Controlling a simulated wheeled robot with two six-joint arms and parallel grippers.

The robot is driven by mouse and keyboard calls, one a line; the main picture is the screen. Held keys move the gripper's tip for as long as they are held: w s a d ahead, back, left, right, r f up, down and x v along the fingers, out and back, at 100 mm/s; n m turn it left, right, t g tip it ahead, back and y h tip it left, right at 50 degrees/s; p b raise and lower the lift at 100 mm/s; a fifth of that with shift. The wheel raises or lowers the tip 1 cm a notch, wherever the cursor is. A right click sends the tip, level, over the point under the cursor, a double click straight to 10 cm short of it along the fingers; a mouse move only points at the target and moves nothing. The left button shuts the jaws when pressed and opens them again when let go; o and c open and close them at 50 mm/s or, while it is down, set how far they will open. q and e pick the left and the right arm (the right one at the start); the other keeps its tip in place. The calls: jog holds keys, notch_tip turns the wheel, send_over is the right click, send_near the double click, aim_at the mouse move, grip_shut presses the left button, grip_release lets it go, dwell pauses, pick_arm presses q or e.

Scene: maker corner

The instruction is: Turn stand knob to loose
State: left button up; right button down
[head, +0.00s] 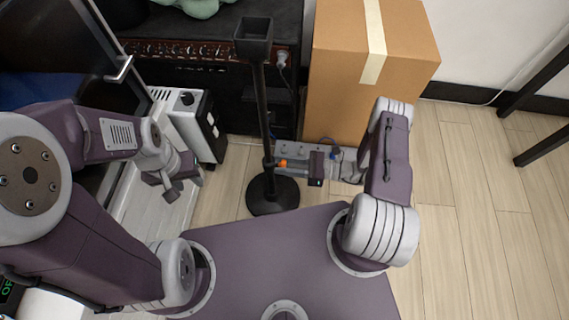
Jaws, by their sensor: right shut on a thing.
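A black stand (262,110) stands upright on a round black base (273,195), with a square cup at its top. A small orange knob (283,163) shows at the side of the pole, low down. My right gripper (284,168) reaches in from the right at that height and is shut on the knob; its fingers partly hide it. The knob's markings are too small to read. My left gripper (165,187) hangs at the left, apart from the stand, and holds nothing that I can see. Its finger gap is unclear from this angle.
A cardboard box (340,75) stands behind the stand at right. A dark amplifier (190,50) with a row of knobs stands behind at left. A power strip (290,148) lies behind my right gripper. A white and black unit (190,122) stands at left. Wood floor at right is clear.

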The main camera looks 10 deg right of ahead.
jog(key=n, duration=0.1)
jog(key=n+p, duration=0.1)
jog(key=shift+s+r+n+p, duration=0.1)
jog(key=shift+r+n+p, duration=0.1)
jog(key=shift+n+p, duration=0.15)
jog(key=shift+f+n, duration=0.2)
jog(key=shift+n, duration=1.05)
jog(key=c, duration=1)
grip_release()
jog(key=shift+o, duration=0.2)
jog(key=p+v, duration=0.2)
jog(key=v, duration=0.7)
jog(key=shift+p, duration=0.3)
